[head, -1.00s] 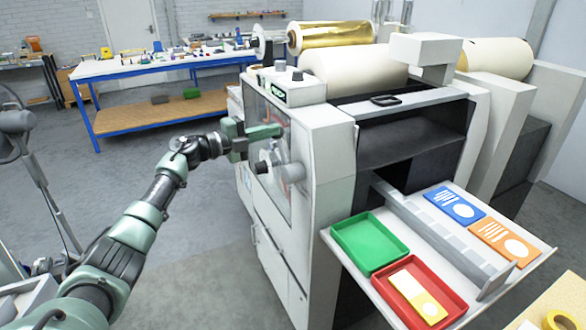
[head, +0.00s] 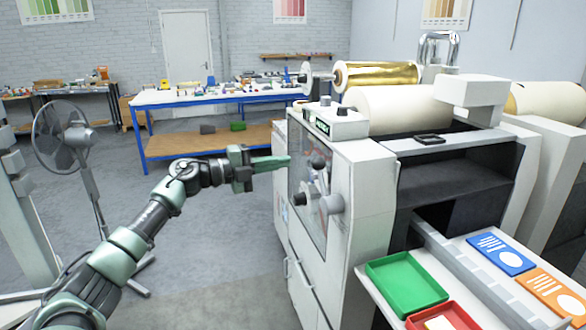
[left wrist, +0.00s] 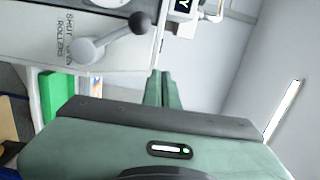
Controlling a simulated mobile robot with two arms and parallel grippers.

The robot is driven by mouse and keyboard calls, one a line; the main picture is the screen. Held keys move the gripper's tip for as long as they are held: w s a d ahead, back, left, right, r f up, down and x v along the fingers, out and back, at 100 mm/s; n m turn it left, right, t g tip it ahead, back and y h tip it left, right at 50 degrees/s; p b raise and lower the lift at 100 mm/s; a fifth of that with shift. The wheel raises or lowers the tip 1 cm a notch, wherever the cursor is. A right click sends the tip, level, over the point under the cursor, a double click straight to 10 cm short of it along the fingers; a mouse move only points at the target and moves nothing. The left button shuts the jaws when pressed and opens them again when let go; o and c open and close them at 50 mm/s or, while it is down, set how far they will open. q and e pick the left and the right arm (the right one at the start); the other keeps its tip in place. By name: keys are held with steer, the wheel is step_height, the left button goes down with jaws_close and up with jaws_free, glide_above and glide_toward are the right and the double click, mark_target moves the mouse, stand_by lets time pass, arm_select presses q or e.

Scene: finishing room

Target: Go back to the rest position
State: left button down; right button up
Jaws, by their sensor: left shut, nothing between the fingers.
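My left gripper (head: 272,163) is shut and empty in the head view, held out level in front of the left side of the white machine (head: 362,190). Its fingers look close to the machine's window panel; whether they touch cannot be told. In the left wrist view its green fingers (left wrist: 161,88) are together with nothing between them. A lever with a dark ball knob (left wrist: 139,22) shows to the left of the fingertips there, beside printed lettering partly reading "ROLLERS". My right gripper is not in view.
A shelf on the machine's front holds a green tray (head: 405,284), a red tray (head: 470,318), a blue card (head: 501,254) and an orange card (head: 551,291). A standing fan (head: 66,137) is at left. A blue-framed workbench (head: 215,97) stands behind. Grey floor between is clear.

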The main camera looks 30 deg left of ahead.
arm_select(q)
steer(key=shift+s+a, duration=0.1)
steer(key=shift+s, duration=0.05)
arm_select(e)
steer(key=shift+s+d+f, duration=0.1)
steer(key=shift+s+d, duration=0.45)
